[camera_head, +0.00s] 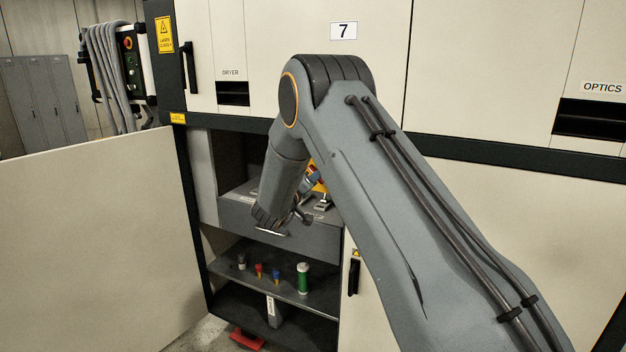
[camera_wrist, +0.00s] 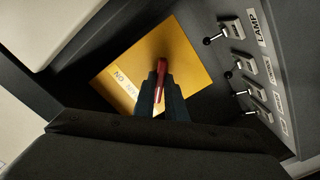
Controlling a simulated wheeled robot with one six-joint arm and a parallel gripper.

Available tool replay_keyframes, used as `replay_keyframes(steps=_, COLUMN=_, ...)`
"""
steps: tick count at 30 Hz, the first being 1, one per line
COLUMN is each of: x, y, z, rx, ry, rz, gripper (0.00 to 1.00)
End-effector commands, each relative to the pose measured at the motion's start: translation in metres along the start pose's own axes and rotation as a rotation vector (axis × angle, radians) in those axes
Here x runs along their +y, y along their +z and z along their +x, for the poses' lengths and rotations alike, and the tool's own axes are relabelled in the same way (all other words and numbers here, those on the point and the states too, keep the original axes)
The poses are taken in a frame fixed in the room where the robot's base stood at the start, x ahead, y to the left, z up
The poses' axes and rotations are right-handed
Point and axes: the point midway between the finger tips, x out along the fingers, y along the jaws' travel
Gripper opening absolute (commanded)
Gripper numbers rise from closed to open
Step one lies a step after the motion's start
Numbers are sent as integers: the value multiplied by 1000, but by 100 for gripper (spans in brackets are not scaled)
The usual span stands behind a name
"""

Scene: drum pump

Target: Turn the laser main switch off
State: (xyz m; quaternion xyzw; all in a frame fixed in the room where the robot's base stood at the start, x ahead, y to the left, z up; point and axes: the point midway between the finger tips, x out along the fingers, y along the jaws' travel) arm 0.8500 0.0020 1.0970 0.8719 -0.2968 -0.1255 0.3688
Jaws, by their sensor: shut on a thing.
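The main switch shows in the wrist view as a red handle (camera_wrist: 161,68) on a yellow plate (camera_wrist: 195,62). A white label (camera_wrist: 121,77) on the plate reads ON; more lettering beside it is partly hidden by a finger. My gripper (camera_wrist: 160,86) is shut on the red handle, one dark finger on each side of it. In the head view, only a small piece of the yellow plate (camera_head: 319,187) shows behind my arm, and the fingertips cannot be made out there.
Several toggle switches (camera_wrist: 238,62) stand on a grey panel right of the plate, one labelled LAMP. In the head view, a shelf (camera_head: 270,285) below the recess holds small coloured items and a green cylinder (camera_head: 303,278). An open door panel (camera_head: 95,240) stands at the left.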

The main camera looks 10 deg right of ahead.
Motion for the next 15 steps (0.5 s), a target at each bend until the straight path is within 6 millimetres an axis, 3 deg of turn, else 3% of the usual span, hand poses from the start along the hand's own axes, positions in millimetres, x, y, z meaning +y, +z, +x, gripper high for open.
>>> replay_keyframes(steps=7, x=-2, y=3, z=-1, rx=-4, ry=-2, rz=-4, gripper=0)
replay_keyframes(steps=8, x=-2, y=3, z=-1, rx=-4, ry=-2, rz=-4, gripper=13)
replay_keyframes(steps=11, x=-1, y=3, z=-1, rx=-3, ry=-2, rz=-4, gripper=30)
replay_keyframes(steps=15, x=-1, y=2, z=0, rx=-2, ry=-1, rz=-2, gripper=30)
